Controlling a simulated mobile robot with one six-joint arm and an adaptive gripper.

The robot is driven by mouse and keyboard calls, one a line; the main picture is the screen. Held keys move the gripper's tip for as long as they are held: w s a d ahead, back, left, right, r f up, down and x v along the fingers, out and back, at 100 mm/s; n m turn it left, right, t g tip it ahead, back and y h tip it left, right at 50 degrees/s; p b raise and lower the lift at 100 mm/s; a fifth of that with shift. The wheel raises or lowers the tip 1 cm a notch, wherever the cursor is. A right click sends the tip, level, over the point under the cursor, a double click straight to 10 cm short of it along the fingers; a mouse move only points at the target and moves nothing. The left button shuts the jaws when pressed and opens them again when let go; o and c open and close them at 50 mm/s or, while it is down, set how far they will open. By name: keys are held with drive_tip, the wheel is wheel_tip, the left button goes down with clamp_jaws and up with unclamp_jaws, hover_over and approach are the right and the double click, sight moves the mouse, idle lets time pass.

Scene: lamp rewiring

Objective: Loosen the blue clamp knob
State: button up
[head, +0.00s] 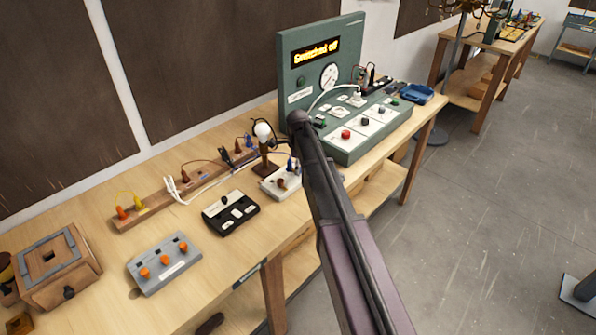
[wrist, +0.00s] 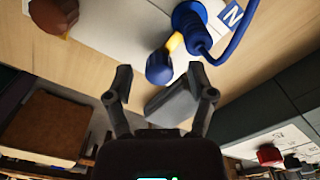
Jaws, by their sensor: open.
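The blue clamp knob (wrist: 159,68) shows in the wrist view, on a short brass-coloured stem. A blue plug (wrist: 190,22) with a blue lead sits beside it, near a blue label marked N (wrist: 232,14). My gripper (wrist: 159,76) is open, and the knob appears between its fingertips, with no clear contact on either side. In the head view the white terminal block (head: 272,188) stands by the lamp, with blue on it (head: 291,163). My arm covers part of that spot, and my gripper cannot be made out there.
A brown knob (wrist: 55,15) sits on the same white block. The lamp (head: 263,132) stands just behind. The green panel (head: 300,75) reads "Switched off". A black switch box (head: 231,212) and a grey box with orange knobs (head: 163,262) lie to the left.

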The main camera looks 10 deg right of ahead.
drive_tip(key=shift+f, duration=0.2)
clamp_jaws()
idle(0.3)
